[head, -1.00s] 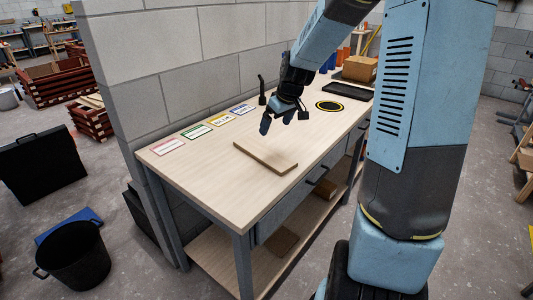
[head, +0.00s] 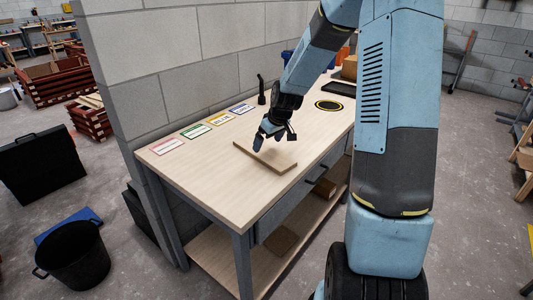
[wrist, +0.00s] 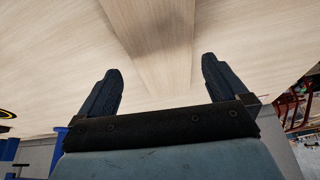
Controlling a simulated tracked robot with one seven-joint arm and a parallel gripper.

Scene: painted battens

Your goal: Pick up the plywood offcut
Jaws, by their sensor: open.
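The plywood offcut (head: 279,164) is a thin, flat, light-brown board lying on the pale wooden workbench top (head: 215,190). My gripper (head: 267,142) is open and just above the board's middle, pointing down; part of the board is hidden behind it. In the wrist view the offcut (wrist: 158,40) runs between and beyond the two dark, spread fingers of my gripper (wrist: 160,70). Nothing is held. The head view does not show clearly how small the gap to the board is.
Several coloured label cards (head: 195,131) lie along the block wall. A dark upright tool (head: 261,89) and a black-and-yellow disc (head: 328,105) are farther back. A black tray (head: 338,88) lies behind the disc. The bench's near left end is clear.

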